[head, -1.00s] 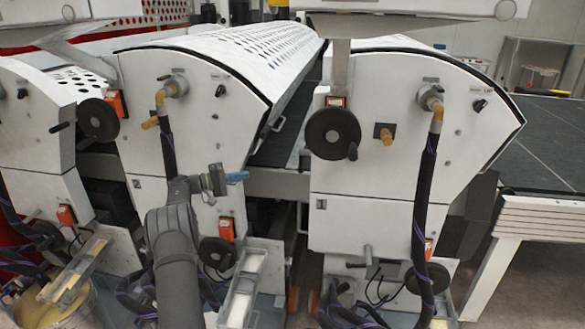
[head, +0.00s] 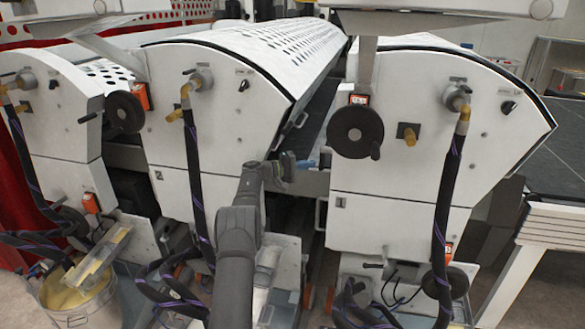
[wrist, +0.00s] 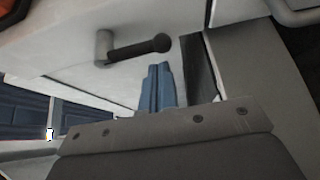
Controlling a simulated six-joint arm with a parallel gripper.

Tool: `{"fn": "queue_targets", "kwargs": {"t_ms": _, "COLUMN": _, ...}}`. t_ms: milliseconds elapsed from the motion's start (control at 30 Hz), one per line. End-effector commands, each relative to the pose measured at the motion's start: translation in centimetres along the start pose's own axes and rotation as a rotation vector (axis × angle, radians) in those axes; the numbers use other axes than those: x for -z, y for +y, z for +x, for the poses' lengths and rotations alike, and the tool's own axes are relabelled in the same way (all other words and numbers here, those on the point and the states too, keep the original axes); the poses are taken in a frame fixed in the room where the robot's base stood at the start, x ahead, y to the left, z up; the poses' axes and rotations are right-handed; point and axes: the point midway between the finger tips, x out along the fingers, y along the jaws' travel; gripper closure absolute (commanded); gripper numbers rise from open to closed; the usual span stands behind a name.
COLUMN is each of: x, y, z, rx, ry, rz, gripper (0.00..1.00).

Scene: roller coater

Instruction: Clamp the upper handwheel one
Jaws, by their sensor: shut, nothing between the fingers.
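An upper black handwheel (head: 355,131) with a small crank handle sits on the white front of the right coater unit (head: 400,175). Another upper handwheel (head: 125,112) is on the left, beside the middle unit. My gripper (head: 297,162) has blue fingers and is in the gap between the middle and right units, left of and below the right handwheel and apart from it. The wrist view shows the fingers (wrist: 160,88) together and empty. A black-tipped crank or lever (wrist: 138,48) on a white panel is beyond them; I cannot tell which part it belongs to.
Orange-faced counters (head: 358,99) sit by the handwheels. A yellow-brown knob (head: 408,133) and a hose (head: 445,205) are right of the right handwheel. A lower handwheel (head: 446,281) is below. A bucket (head: 78,300) stands at lower left.

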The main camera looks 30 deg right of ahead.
Motion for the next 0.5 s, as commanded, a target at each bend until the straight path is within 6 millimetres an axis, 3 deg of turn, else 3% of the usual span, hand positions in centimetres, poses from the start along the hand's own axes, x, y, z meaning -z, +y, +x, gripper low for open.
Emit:
{"fn": "queue_targets", "kwargs": {"t_ms": 200, "x": 0.0, "y": 0.0, "z": 2.1, "rx": 0.0, "ry": -0.001, "rz": 0.001, "gripper": 1.0}}
{"fn": "queue_targets", "kwargs": {"t_ms": 500, "x": 0.0, "y": 0.0, "z": 2.5, "rx": 0.0, "ry": 0.0, "rz": 0.0, "gripper": 1.0}}
